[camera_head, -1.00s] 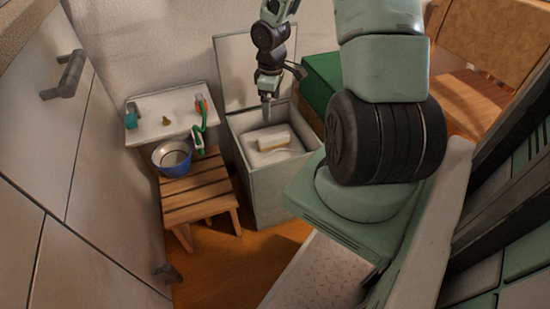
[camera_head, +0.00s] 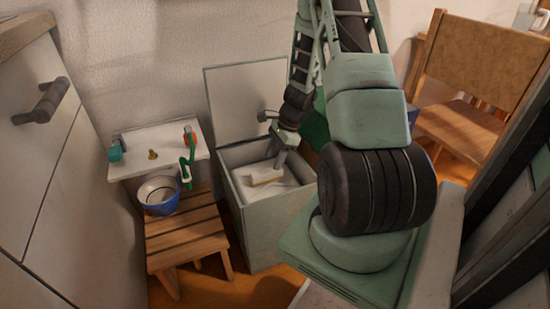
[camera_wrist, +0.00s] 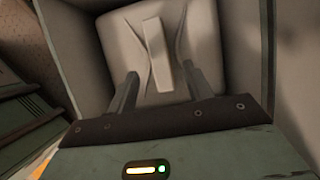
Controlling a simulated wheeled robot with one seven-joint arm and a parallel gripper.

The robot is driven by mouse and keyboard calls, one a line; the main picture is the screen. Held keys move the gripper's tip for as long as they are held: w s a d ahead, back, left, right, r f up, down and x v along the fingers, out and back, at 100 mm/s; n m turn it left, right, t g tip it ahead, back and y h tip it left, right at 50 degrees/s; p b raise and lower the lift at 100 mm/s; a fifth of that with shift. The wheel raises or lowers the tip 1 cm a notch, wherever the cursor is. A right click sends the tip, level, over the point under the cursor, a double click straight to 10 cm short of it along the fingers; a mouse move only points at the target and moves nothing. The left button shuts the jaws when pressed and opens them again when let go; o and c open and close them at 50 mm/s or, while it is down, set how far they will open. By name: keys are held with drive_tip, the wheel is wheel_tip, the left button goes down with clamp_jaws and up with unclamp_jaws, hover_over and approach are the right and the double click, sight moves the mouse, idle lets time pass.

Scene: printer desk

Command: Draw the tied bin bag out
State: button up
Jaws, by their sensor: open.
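The open bin (camera_head: 262,232) is a grey-green box with its lid (camera_head: 240,100) raised at the back. Inside lies a pale bin bag (camera_head: 290,176) with an upright-looking beige tie or handle (camera_head: 265,178) on top. In the wrist view the bag (camera_wrist: 130,50) fills the bin and the pale strip (camera_wrist: 155,45) runs down its middle. My gripper (camera_head: 279,162) is over the bin opening, pointing down. In the wrist view my gripper (camera_wrist: 163,82) is open, its fingers to either side of the strip's lower end. Whether the fingers touch the bag I cannot tell.
A wooden chair (camera_head: 470,80) is at the right. White cabinets line the left.

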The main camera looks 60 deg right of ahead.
sight(268, 170)
drive_tip(key=b+x, duration=0.3)
drive_tip(key=x, duration=0.4)
drive_tip(key=shift+f, duration=0.1)
clamp_jaws()
idle(1.2)
drive_tip(key=c, duration=0.6)
unclamp_jaws()
drive_tip(key=shift+c, duration=0.2)
clamp_jaws()
